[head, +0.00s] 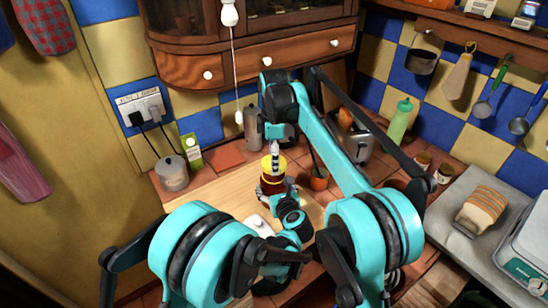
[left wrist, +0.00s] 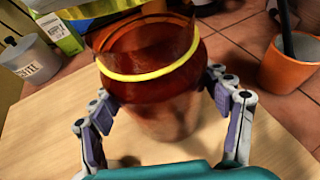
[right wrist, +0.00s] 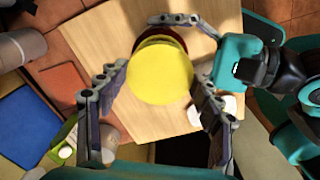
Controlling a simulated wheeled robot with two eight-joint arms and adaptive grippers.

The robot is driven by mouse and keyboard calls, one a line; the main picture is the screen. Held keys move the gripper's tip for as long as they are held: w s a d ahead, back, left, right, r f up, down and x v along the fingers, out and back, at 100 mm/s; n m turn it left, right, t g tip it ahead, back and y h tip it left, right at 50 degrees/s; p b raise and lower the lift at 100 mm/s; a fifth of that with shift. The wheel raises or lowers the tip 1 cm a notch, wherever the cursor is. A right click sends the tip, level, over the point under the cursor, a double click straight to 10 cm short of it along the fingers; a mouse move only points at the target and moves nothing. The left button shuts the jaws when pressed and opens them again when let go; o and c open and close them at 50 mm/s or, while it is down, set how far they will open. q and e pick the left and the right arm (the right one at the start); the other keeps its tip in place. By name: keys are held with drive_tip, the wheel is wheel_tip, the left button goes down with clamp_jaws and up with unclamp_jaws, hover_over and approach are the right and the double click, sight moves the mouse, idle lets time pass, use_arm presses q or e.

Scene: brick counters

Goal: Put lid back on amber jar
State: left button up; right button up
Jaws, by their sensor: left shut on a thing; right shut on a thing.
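The amber jar (head: 272,183) stands upright on the wooden board, dark red-brown with a yellow ring (left wrist: 150,72) near its top. My left gripper (left wrist: 160,90) is shut on the jar, one finger on each side. The yellow round lid (right wrist: 160,75) is between the fingers of my right gripper (right wrist: 158,80), which is shut on it from above. In the head view the lid (head: 273,161) is over the jar's top. In the right wrist view it overlaps the jar, which shows behind its upper edge. I cannot tell whether lid and rim touch.
A grey lidded canister (head: 172,174) and a green-white carton (head: 192,152) stand at the left. An orange pot (head: 319,180) is close to the jar's right. A white object (head: 257,224) lies on the board (head: 222,192). A toaster (head: 358,146) stands at the back.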

drive_tip(key=shift+f, duration=0.15)
idle(0.4)
drive_tip(key=shift+f, duration=0.85)
drive_tip(key=shift+f, duration=0.55)
